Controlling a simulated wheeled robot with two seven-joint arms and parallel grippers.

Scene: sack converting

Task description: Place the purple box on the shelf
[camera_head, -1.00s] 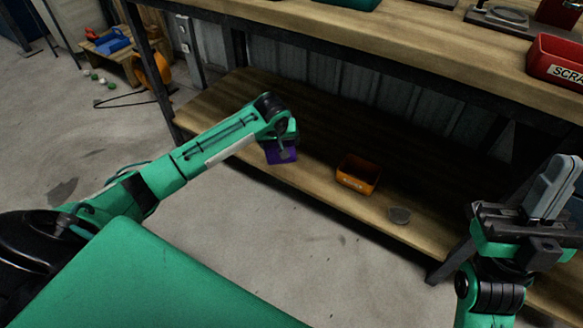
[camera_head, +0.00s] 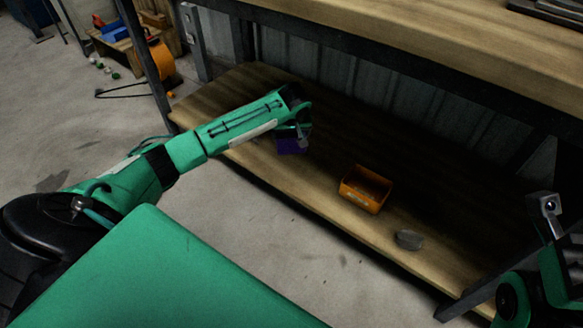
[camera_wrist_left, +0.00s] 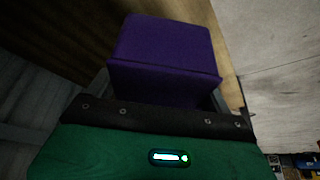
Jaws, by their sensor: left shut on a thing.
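The purple box (camera_head: 291,146) is at the end of my left arm, over the lower wooden shelf (camera_head: 240,152) near its left part. My left gripper (camera_head: 302,133) is shut on the box. In the left wrist view the purple box (camera_wrist_left: 165,55) fills the space between the fingers, and a lid edge shows across it. I cannot tell whether the box touches the shelf boards. My right gripper (camera_head: 545,210) is partly in view at the right edge, away from the shelf goods; its fingers do not show clearly.
An orange bin (camera_head: 366,189) and a small grey round thing (camera_head: 408,239) sit on the lower shelf to the right of the box. A wooden upper top (camera_head: 430,40) overhangs the shelf. A dark post (camera_head: 145,65) stands at the left. Shelf boards between box and bin are bare.

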